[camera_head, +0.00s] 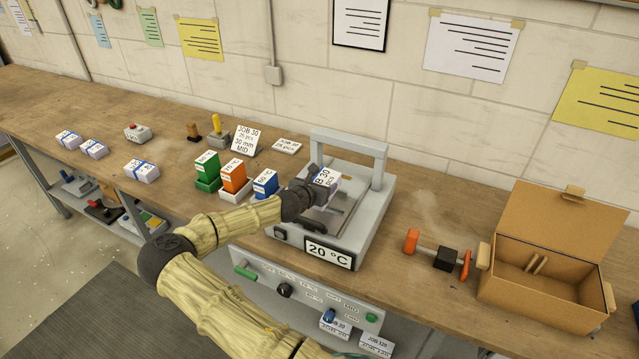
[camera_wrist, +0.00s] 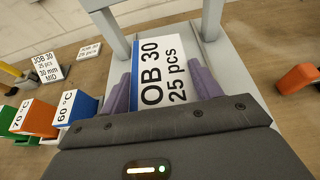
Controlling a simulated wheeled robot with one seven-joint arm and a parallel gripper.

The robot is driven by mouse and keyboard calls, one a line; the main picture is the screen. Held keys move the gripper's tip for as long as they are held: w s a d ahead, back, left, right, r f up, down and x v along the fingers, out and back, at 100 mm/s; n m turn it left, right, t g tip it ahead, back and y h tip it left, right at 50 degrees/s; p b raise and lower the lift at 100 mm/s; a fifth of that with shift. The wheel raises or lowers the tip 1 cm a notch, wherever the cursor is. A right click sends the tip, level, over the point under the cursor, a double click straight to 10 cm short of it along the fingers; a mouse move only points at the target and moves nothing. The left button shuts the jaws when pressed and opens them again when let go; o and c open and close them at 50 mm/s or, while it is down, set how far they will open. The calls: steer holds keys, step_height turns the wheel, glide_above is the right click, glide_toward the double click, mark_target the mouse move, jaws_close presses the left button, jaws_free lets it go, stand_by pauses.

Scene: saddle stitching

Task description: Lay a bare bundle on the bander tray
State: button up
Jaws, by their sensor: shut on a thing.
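My gripper (camera_head: 316,190) is shut on a white bundle (camera_head: 328,177) marked JOB 30, 25 pcs. In the wrist view the bundle (camera_wrist: 165,75) lies label up between the two purple-grey fingers, with a blue strip along its left edge. No band shows across its visible top. The bundle is over the tray of the grey bander (camera_head: 372,215), near its upright arch (camera_head: 378,150). I cannot tell whether it touches the tray. The bander display (camera_head: 329,253) reads 20 °C. My fingers hide the bundle's sides and part of the tray.
Green (camera_head: 207,170), orange (camera_head: 234,180) and blue (camera_head: 265,183) temperature blocks stand left of the bander. Several blue-banded bundles (camera_head: 142,170) lie farther left. A JOB 30 card (camera_head: 246,139) stands behind. An orange-ended tool (camera_head: 437,254) and an open cardboard box (camera_head: 545,290) are at the right.

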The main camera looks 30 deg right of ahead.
steer(key=f+b, duration=0.1)
steer(key=f, duration=0.2)
steer(key=shift+s+d+b, duration=0.15)
steer(key=shift+d+b, duration=0.2)
steer(key=shift+d, duration=0.05)
steer(key=shift+s+a+f+b, duration=0.15)
steer(key=shift+f+b, duration=0.4)
steer(key=shift+f, duration=0.25)
steer(key=shift+f, duration=0.2)
steer(key=o, duration=1.3)
steer(key=shift+o, duration=0.2)
steer(key=shift+a, duration=0.2)
steer(key=shift+s+a+b, duration=0.1)
steer(key=shift+a+b, duration=0.1)
steer(key=shift+b, duration=0.1)
steer(key=r+b+v, duration=0.1)
steer(key=b+v, duration=0.1)
steer(key=v, duration=1.5)
steer(key=shift+d+b, duration=0.2)
steer(key=shift+b, duration=0.2)
